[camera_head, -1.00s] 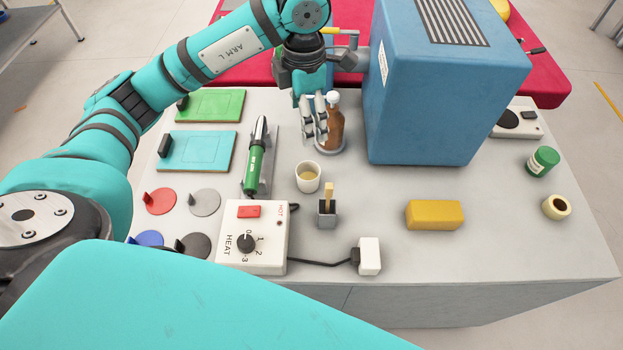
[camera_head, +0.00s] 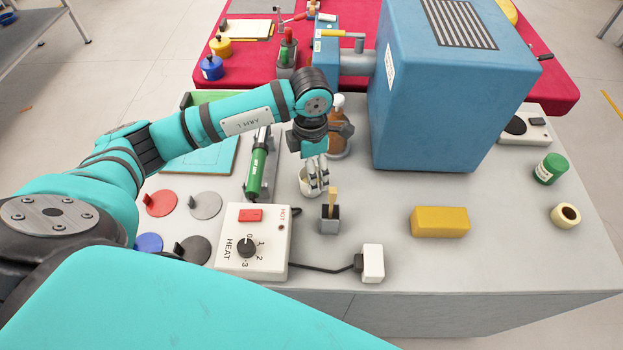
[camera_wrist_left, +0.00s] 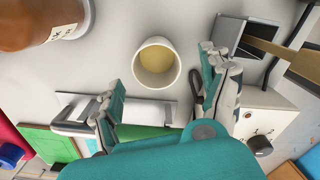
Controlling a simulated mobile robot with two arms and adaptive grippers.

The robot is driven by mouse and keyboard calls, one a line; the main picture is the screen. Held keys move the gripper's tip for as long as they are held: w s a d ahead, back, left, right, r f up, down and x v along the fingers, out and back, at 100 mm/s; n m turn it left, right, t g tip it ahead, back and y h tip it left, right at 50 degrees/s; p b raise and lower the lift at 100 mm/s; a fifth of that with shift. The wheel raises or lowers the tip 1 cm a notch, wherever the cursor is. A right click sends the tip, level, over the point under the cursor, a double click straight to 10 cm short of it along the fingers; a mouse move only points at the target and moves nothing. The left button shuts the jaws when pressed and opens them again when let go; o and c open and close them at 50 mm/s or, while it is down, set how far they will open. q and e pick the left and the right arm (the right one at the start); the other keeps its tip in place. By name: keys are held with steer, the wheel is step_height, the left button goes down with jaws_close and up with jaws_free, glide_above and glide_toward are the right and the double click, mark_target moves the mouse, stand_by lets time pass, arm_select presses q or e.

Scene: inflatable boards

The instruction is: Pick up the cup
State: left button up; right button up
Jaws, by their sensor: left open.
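The cup (camera_head: 304,186) is small and cream-white and stands upright on the grey table. In the left wrist view the cup (camera_wrist_left: 156,63) holds a yellowish liquid or filling. My left gripper (camera_head: 318,183) hangs over the cup and hides part of it in the head view. In the left wrist view my left gripper (camera_wrist_left: 163,95) is open, and the cup shows ahead of the gap between its two fingers. I cannot tell if a finger touches it. My right gripper is not in view.
A brown bottle (camera_head: 338,130) stands just behind the cup. A small grey holder with a brush (camera_head: 330,218) is close at its right. A green tool (camera_head: 259,170) lies to the left, above the white heat box (camera_head: 253,241). A blue machine (camera_head: 430,110) fills the back right.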

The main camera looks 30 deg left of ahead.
arm_select(q)
steer(key=shift+w+f+p, duration=0.2)
steer(key=shift+f+p, duration=0.8)
steer(key=shift+f, duration=1.95)
steer(key=c, duration=1.3)
